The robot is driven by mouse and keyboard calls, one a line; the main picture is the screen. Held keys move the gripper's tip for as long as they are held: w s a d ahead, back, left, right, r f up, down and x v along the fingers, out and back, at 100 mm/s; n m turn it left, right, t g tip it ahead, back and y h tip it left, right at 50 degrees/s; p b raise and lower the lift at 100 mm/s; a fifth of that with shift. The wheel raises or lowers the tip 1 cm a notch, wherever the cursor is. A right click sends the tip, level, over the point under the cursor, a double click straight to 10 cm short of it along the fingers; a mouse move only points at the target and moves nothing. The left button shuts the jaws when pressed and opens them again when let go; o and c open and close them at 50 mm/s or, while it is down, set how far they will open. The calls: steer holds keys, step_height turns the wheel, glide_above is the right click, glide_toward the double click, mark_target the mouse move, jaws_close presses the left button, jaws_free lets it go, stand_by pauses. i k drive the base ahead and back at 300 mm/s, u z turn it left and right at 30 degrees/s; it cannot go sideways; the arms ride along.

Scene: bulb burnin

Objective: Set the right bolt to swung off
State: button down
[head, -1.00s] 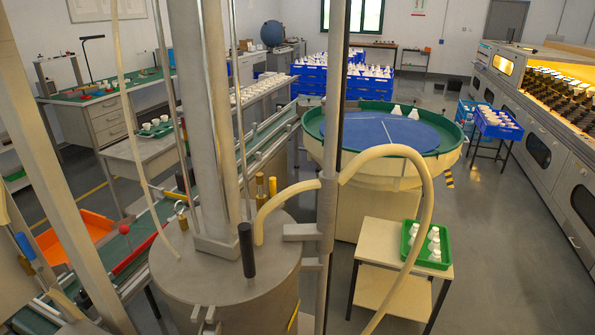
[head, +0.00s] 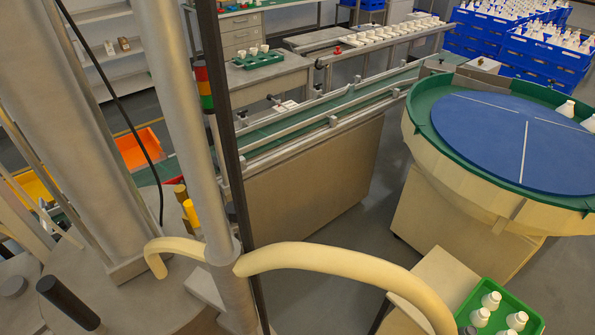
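The round grey metal vessel top (head: 165,295) fills the lower left of the head view and is cut off by the frame's bottom edge. A black cylindrical handle (head: 68,305) sticks up at its left. A brass fitting (head: 181,194) and a yellow fitting (head: 190,212) stand near its back edge. I cannot make out the right bolt; the vessel's front rim is outside the picture. My gripper is not in view.
A grey upright post (head: 185,110) and curved cream hose (head: 330,258) stand across the vessel's right side. A blue turntable (head: 500,145) is at right. A green tray of white bottles (head: 532,322) sits on a small table below it. A conveyor (head: 330,115) runs behind.

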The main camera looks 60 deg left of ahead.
mark_target(229, 208)
steer(key=i, duration=0.85)
steer(key=u, duration=4.75)
steer(key=i, duration=0.5)
steer(key=u, duration=0.25)
